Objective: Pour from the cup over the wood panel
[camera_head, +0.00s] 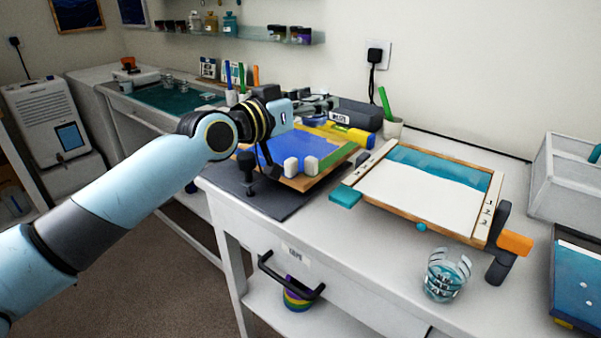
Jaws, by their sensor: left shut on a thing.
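A framed wood panel (410,201) lies on the white bench, with a teal strip along its far side and a bare white surface. A clear cup (444,277) with bluish contents stands on the bench in front of it, apart from any gripper. My left gripper (270,168) reaches down over a blue and green painted board (330,160) at the left of the bench. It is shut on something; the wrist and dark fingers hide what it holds. My right gripper is not in view.
An orange-handled clamp (514,243) sits at the panel's right corner. A teal block (345,196) touches its left corner. A yellow tool (345,133) lies behind the painted board.

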